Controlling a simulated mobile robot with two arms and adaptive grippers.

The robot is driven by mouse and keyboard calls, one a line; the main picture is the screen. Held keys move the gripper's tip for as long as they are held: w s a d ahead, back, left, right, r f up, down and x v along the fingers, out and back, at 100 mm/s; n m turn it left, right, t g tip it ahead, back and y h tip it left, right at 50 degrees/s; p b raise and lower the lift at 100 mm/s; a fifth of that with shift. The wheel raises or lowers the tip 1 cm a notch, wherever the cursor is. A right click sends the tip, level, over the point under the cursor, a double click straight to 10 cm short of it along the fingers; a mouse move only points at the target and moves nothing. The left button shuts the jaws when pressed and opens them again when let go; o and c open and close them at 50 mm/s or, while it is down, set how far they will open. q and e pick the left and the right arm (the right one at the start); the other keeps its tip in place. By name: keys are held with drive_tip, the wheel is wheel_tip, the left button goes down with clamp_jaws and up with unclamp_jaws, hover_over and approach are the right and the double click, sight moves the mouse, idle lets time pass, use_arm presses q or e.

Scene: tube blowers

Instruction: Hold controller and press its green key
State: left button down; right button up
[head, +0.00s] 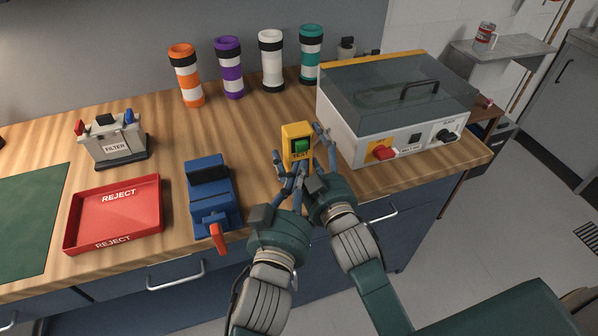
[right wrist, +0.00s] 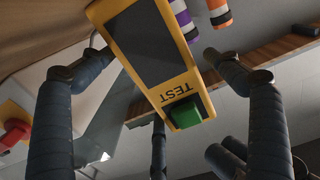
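The yellow controller (head: 289,133) is upright near the front middle of the table, with its green key (head: 301,146) above the TEST label. Its lower part is hidden by my grippers in the head view. The right wrist view shows the controller (right wrist: 182,70) upside down, with its dark panel and green key (right wrist: 184,115). My right gripper (right wrist: 155,75) has its fingers spread, with gaps around the controller and key. My left gripper (head: 287,178) is at the controller's lower end. Overlapping fingers hide whether it grips the controller.
A white machine (head: 345,128) with a clear lid stands close on the right. A blue device (head: 207,185) with a red lever and a red reject tray (head: 112,240) are on the left. Several banded tubes stand at the back. The table behind the controller is clear.

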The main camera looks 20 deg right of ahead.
use_arm(q)
drive_tip(key=shift+s+d, duration=0.35)
drive_tip(key=shift+d, duration=0.1)
use_arm(e)
drive_tip(key=shift+a+r, duration=0.1)
drive_tip(key=shift+a, duration=0.2)
drive_tip(key=s, duration=0.7)
drive_tip(key=shift+d, duration=0.3)
drive_tip(key=shift+s+d, duration=0.1)
drive_tip(key=shift+s, duration=0.85)
use_arm(q)
drive_tip(key=shift+w+a+r, duration=0.15)
drive_tip(key=shift+a, duration=0.1)
use_arm(e)
drive_tip(key=shift+s, duration=2.3)
